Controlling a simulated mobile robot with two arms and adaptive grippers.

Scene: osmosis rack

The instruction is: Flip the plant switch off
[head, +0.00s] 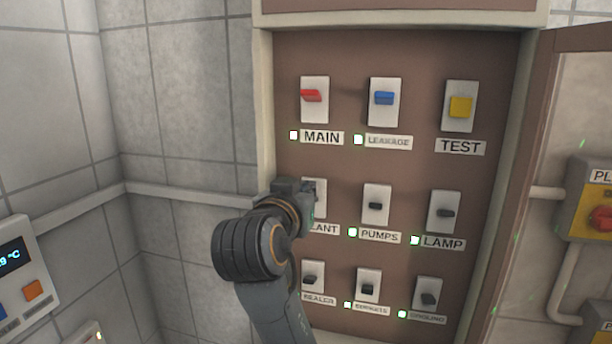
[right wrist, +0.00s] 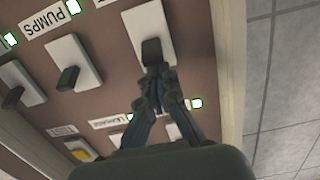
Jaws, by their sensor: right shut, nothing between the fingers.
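The plant switch (head: 320,196) is a dark lever on a white plate in the left column of the brown panel, above a label partly hidden so that only "LANT" shows. My right gripper (head: 308,192) is in front of it and covers most of the plate. In the right wrist view, the dark plant lever (right wrist: 152,50) shows on its white plate. My right gripper (right wrist: 156,70) is shut and empty, its fingertips at the lever's edge, on the side facing the main switch. I cannot tell if they touch it. My left gripper is not in view.
Close by are the pumps switch (head: 376,205), the red main switch (head: 312,97) above and the sealer switch (head: 312,278) below. The cabinet frame (head: 264,110) stands out at the left. An open door (head: 510,200) stands at the right.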

